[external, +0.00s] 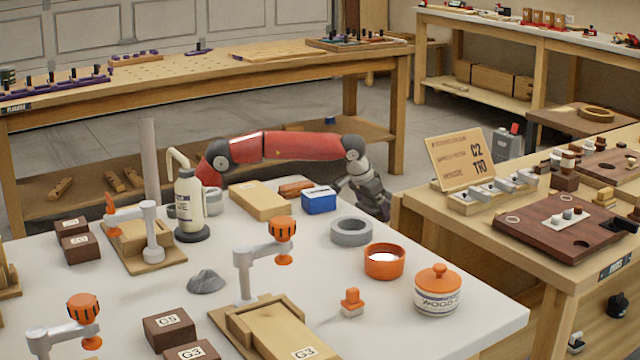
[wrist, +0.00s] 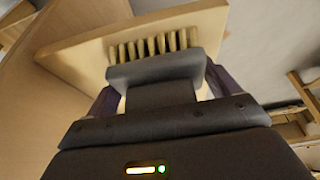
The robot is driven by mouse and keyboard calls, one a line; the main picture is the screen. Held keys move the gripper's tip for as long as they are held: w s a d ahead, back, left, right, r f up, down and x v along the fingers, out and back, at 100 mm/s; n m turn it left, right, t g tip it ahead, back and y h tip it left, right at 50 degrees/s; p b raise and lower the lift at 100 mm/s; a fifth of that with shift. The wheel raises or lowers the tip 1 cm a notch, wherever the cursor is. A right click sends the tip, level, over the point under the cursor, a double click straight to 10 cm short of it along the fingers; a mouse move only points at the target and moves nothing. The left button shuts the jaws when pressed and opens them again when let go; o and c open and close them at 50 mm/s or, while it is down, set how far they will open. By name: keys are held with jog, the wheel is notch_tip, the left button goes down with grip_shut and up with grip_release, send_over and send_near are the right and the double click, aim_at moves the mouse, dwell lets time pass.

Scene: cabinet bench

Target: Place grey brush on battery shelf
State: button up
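The grey brush (wrist: 155,70) shows in the wrist view as a grey bar with a row of tan bristles and a grey handle. My gripper (wrist: 162,90) has its dark fingers on both sides of the handle and holds it. In the external view my gripper (external: 376,203) hangs just past the white table's far edge, left of the right-hand wooden bench; the brush cannot be made out there. I cannot tell which surface is the battery shelf. A pale wooden board (wrist: 80,50) lies beyond the bristles in the wrist view.
The right bench (external: 420,215) carries a lettered sign (external: 461,160), a tray with grey pieces and a dark wooden board (external: 540,235). The white table (external: 480,300) holds a blue box (external: 319,204), a grey ring (external: 352,232) and orange-topped tools. Bare floor lies behind my gripper.

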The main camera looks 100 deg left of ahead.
jog(key=shift+o, duration=1)
jog(key=shift+d+r, duration=0.1)
jog(key=shift+r, duration=0.4)
jog(key=p+v, duration=0.3)
jog(key=v, duration=0.8)
jog(key=shift+r, duration=0.15)
jog(key=shift+s, duration=0.1)
